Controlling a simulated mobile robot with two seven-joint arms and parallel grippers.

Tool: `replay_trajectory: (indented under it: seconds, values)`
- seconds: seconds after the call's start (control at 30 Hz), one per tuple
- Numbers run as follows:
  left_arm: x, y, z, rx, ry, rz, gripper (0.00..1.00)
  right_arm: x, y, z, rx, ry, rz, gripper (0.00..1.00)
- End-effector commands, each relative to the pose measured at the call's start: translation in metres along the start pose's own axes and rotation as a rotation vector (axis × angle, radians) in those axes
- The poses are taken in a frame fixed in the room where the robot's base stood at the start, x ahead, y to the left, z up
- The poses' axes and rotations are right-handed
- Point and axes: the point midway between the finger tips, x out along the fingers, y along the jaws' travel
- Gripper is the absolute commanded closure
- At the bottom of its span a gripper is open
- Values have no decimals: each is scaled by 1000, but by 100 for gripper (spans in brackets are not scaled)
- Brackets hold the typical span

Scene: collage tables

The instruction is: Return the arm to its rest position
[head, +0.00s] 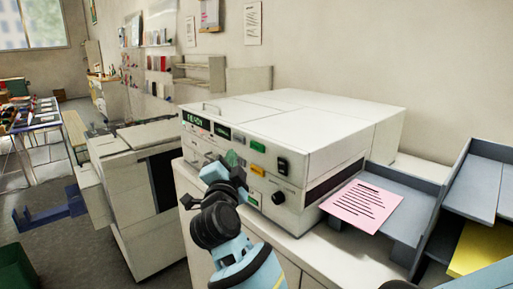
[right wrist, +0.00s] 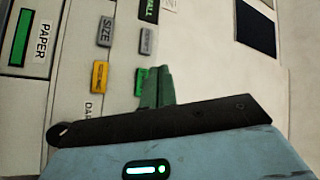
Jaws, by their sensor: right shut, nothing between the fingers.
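My right arm reaches up from the bottom centre of the head view. Its gripper (head: 233,158) is at the front panel of a white copier-like machine (head: 330,115). The green fingers (right wrist: 157,87) are together, with nothing between them. In the right wrist view they lie in front of the panel beside a green button (right wrist: 139,82), partly covering it. A yellow button (right wrist: 100,75) and a grey SIZE button (right wrist: 105,31) are nearby. I cannot tell whether the fingertips touch the panel. My left gripper is not in view.
A pink printed sheet (head: 362,205) lies on the blue-grey output tray (head: 405,187) at the machine's right. More blue-grey trays (head: 478,180) and a yellow sheet (head: 482,250) are at the far right. A second white machine (head: 135,195) stands at left. Open floor (head: 70,250) shows at lower left.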

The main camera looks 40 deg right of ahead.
Motion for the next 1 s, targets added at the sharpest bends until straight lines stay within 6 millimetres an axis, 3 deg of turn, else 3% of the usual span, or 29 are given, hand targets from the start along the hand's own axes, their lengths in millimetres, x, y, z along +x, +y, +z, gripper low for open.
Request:
replay_trajectory:
  seconds: [0.53,0.67,0.87,1.0]
  values:
    - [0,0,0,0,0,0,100,0,0,0,0,1,-1,100]
    - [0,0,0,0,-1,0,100,-4,8,1,-15,16,-19,100]
    - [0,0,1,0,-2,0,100,-37,42,13,-120,63,-166,100]
    - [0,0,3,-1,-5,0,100,-76,69,35,-231,20,-322,100]
